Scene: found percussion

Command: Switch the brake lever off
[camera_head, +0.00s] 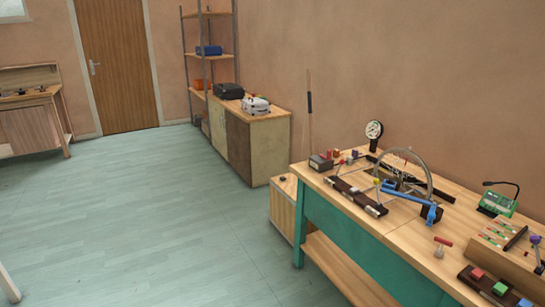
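A spoked wheel (428,165) stands upright on the wooden-topped workbench (400,238) at the right. A blue bracket or clamp-like part (412,201) is beside the wheel. A small red-topped handle (443,241) stands near the front of the bench. I cannot tell which of these small parts is the brake lever, or its position. Neither of my grippers is in view.
A round gauge (374,130), a green board (497,203) and a dark base with coloured blocks (492,285) share the bench. A cabinet (255,150) stands along the wall. A door (118,65) is at the back. The floor (140,220) at left is clear.

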